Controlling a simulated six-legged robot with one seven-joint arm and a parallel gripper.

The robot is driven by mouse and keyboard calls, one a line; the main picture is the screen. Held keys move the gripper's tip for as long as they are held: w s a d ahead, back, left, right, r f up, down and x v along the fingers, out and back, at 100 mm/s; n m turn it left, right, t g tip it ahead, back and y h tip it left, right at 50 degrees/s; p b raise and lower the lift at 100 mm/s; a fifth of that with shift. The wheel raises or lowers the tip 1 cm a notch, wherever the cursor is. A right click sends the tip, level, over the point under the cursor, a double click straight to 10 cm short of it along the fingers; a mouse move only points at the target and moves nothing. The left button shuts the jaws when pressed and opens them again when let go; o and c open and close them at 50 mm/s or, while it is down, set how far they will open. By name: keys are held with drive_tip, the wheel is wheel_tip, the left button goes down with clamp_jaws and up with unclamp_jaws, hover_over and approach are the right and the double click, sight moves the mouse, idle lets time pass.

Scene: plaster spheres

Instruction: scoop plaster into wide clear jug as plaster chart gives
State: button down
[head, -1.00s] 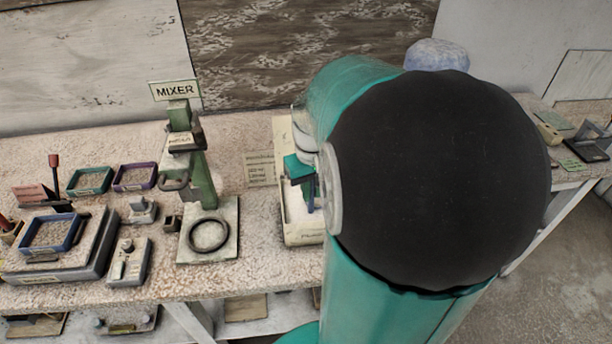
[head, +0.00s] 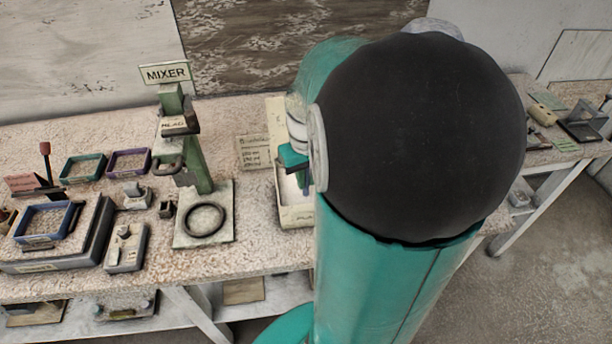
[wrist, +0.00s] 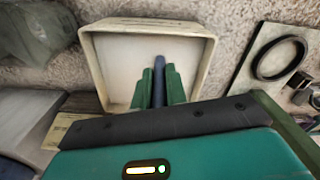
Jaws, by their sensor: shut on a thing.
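My gripper (wrist: 160,72) has green fingers closed around a narrow dark blue piece (wrist: 159,66), which looks like the scoop's handle. In the head view the gripper (head: 294,160) hangs at the plaster bin (head: 296,216), a cream box with a partly hidden label. The wrist view shows the bin's rim (wrist: 150,24) around a pale, smooth inside, with the fingers over it. The scoop's bowl is not clear. I cannot make out the wide clear jug for certain.
A green stand marked MIXER (head: 196,150) is left of the bin, with a black ring (head: 204,220) on its base. Further left are coloured trays and a scale (head: 60,250). A greyish translucent object (wrist: 35,35) is beside the bin. My arm hides the bench's middle right.

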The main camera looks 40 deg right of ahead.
drive_tip(key=shift+r, duration=5)
drive_tip(key=shift+d, duration=0.1)
